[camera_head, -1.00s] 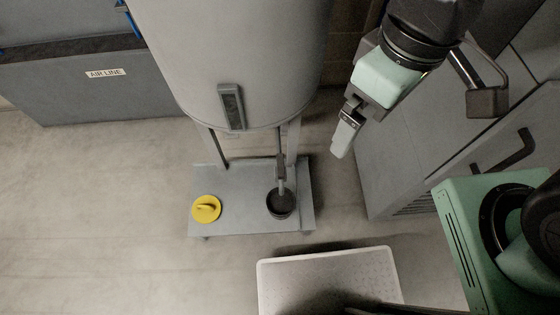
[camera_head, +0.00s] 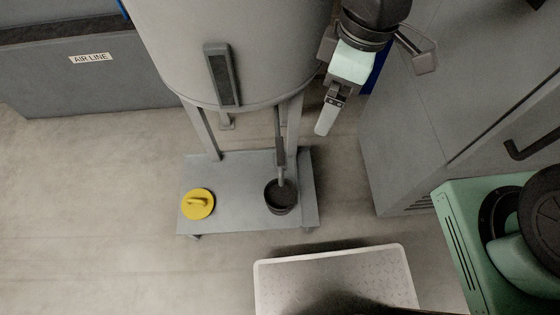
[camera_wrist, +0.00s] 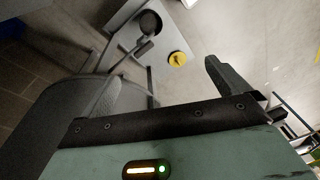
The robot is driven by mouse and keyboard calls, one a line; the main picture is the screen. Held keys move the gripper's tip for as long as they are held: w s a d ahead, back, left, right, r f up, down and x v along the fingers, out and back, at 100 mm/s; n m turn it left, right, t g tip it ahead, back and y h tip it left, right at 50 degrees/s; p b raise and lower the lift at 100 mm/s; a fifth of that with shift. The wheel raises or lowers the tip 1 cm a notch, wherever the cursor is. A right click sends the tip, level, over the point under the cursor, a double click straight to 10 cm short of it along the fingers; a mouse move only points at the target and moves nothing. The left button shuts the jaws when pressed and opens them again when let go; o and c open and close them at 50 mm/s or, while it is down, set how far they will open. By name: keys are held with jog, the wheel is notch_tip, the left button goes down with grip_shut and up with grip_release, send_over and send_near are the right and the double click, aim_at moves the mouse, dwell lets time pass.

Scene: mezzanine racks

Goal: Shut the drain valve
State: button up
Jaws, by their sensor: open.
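A large grey tank (camera_head: 235,45) stands on legs over a low grey platform (camera_head: 235,215). A thin drain pipe with a dark valve part (camera_head: 280,151) comes down below its right side; whether the valve is open or shut is too small to tell. The pipe ends over a black round cup (camera_head: 281,197), which also shows in the wrist view (camera_wrist: 149,22). My gripper (camera_head: 327,115) is open and empty, right of the valve and apart from it. In the wrist view, the pipe and valve (camera_wrist: 130,56) lie beyond my gripper.
A yellow round cap with a raised grip (camera_head: 197,203) lies on the platform's left; it also shows in the wrist view (camera_wrist: 177,59). A grey cabinet (camera_head: 420,140) stands on the right. A pale step (camera_head: 335,280) is in front. The floor at left is clear.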

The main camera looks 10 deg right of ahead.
aim_at(281, 149)
jog(key=w+a+f+n+y+b, duration=0.1)
jog(key=w+f+n+b, duration=0.1)
jog(key=w+f+b, duration=0.5)
jog(key=w+f+n+y+b, duration=0.2)
jog(key=f+n+b, duration=0.15)
jog(key=f, duration=0.65)
jog(key=shift+m, duration=0.35)
jog(key=b+x, duration=0.2)
jog(key=x, duration=0.4)
jog(key=b+x, duration=0.2)
jog(key=x, duration=0.3)
jog(key=b+x, duration=0.3)
jog(key=x, duration=0.3)
jog(key=shift+w+d+f, duration=0.1)
jog(key=shift+w+f, duration=0.25)
jog(key=shift+f, duration=0.05)
jog(key=c, duration=0.9)
